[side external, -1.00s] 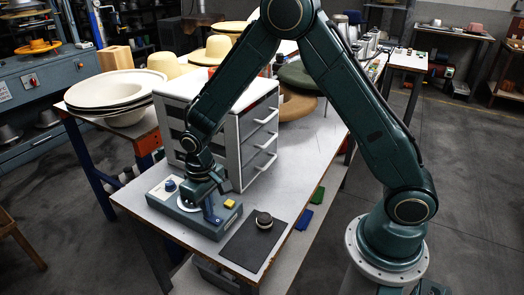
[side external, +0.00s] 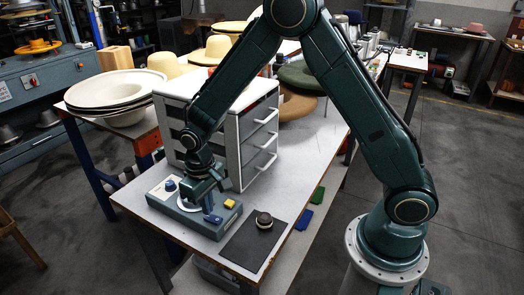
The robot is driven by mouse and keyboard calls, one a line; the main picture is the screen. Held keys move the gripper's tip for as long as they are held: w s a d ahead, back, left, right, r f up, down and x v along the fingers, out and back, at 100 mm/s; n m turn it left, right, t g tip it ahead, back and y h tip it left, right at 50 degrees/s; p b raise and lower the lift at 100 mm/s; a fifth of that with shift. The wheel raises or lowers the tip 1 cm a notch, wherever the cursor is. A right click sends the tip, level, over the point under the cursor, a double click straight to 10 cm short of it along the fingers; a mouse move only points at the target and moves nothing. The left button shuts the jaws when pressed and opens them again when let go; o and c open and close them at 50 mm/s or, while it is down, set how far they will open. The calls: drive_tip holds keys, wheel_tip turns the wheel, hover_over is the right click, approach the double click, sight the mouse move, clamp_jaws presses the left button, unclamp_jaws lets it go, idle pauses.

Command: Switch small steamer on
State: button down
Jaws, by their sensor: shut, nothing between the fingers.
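The small steamer (side external: 190,222) is a low grey-blue box on the front left of the worktable. Its top has a blue knob (side external: 170,185) at the back left, a yellow button (side external: 230,203) at the right and a white round plate partly behind my gripper. My gripper (side external: 208,207) is shut and empty, pointing down over the middle of the steamer top. A small blue part (side external: 213,218) shows just below the fingertips. I cannot tell whether the fingers touch it, or whether the steamer is on.
A grey drawer cabinet (side external: 245,150) stands close behind the steamer. A dark mat (side external: 255,243) with a round dark-topped piece (side external: 264,221) lies to the right. Blue (side external: 304,219) and green (side external: 318,195) pieces lie near the table's right edge. Hats stand farther back.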

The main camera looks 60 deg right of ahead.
wheel_tip(320, 180, up, 6)
drive_tip(key=shift+f, duration=0.15)
idle(0.7)
drive_tip(key=s+d+r+t, duration=0.1)
drive_tip(key=s+d+r, duration=0.1)
drive_tip(key=s+r, duration=0.4)
drive_tip(key=s+d+r+t, duration=0.2)
drive_tip(key=s+d+r, duration=0.15)
drive_tip(key=r, duration=0.45)
drive_tip(key=s+d+r+t, duration=0.1)
drive_tip(key=s+r, duration=0.1)
drive_tip(key=s, duration=0.5)
drive_tip(key=s+d+r+t, duration=0.1)
drive_tip(key=s+r, duration=0.1)
drive_tip(key=s, duration=0.5)
drive_tip(key=shift+s+d+r+t, duration=0.2)
drive_tip(key=shift+r+t, duration=0.1)
drive_tip(key=shift+r, duration=0.1)
